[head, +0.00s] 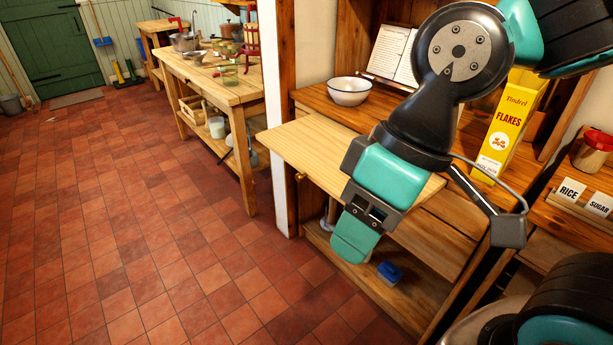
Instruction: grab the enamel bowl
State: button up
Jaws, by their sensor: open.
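The enamel bowl (348,92) is white with a dark rim and sits upright on the wooden counter of the pine shelving, left of the open book. My gripper (357,240) hangs in front of the shelving, below the bowl in the picture and apart from it. It points downward, is open, and holds nothing that I can see. The near finger hides part of the other. My arm covers part of the counter and the pull-out board.
A pale pull-out board (305,145) juts out below the bowl. An open book (392,52) stands behind it. A yellow flakes box (507,125) stands to the right. A blue object (390,271) lies on the low shelf. The tiled floor (150,230) at left is clear.

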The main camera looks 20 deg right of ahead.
aim_at(349, 93)
jog(key=i, duration=1.5)
jog(key=z, duration=0.45)
